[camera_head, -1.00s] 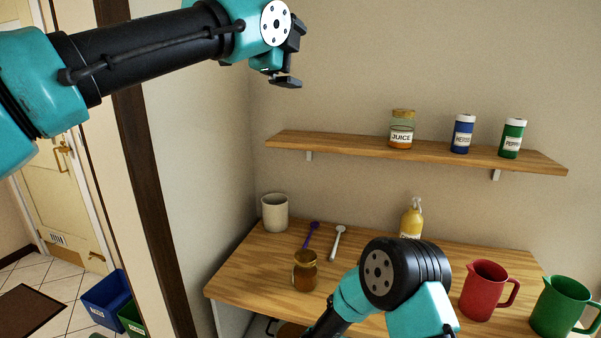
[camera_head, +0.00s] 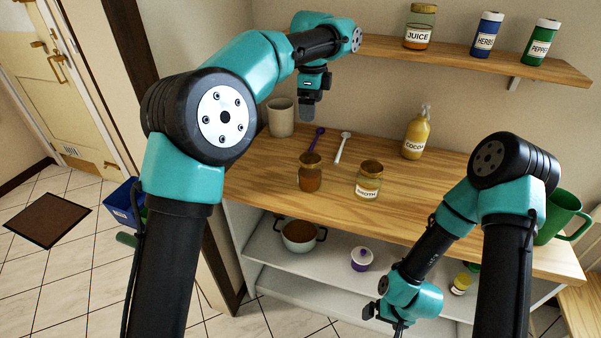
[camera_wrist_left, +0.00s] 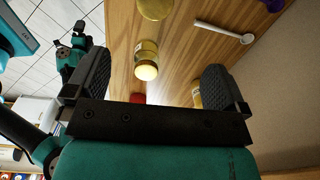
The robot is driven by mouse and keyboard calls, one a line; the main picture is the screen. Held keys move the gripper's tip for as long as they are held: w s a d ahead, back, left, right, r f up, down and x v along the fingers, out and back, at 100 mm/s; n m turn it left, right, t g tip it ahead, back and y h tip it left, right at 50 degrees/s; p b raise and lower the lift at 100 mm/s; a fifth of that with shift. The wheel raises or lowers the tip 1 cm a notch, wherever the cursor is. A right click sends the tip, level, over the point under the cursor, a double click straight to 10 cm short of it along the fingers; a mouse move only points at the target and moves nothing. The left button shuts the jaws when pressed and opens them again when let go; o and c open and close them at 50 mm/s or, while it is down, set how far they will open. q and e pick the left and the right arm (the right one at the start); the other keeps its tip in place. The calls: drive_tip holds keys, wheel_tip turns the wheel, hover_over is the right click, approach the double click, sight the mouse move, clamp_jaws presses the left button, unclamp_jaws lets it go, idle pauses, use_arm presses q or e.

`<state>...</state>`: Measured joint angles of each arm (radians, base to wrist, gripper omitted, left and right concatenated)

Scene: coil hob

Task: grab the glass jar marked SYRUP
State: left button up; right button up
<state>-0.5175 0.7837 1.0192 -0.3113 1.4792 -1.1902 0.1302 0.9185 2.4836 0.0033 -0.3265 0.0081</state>
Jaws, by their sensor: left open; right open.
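No label in view clearly reads SYRUP. On the wooden counter stand a brown-filled glass jar (camera_head: 310,174) with no readable label and a labelled amber glass jar (camera_head: 369,181), its word too small to be sure of. Both show in the left wrist view, the brown jar (camera_wrist_left: 155,8) at the top edge and the labelled jar (camera_wrist_left: 147,62) between the fingers but beyond them. My left gripper (camera_head: 307,108) is open and empty above the counter's back left, behind the brown jar. My right gripper (camera_head: 398,326) is low in front of the lower shelves, open; its fingers are partly cut off.
The wall shelf (camera_head: 455,57) holds a JUICE jar (camera_head: 419,28), HERBS (camera_head: 487,35) and PEPPER (camera_head: 541,42). A cream mug (camera_head: 281,118), spoons (camera_head: 341,148), a COCOA bottle (camera_head: 416,137) and a green jug (camera_head: 563,214) stand on the counter. Below are a pot (camera_head: 299,236) and small jar (camera_head: 461,283).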

use_arm(q)
drive_tip(key=shift+f, duration=0.55)
approach(310, 158)
drive_tip(key=f, duration=0.5)
drive_tip(key=shift+w+f, duration=0.1)
drive_tip(key=shift+w, duration=0.1)
drive_tip(key=shift+f, duration=2.6)
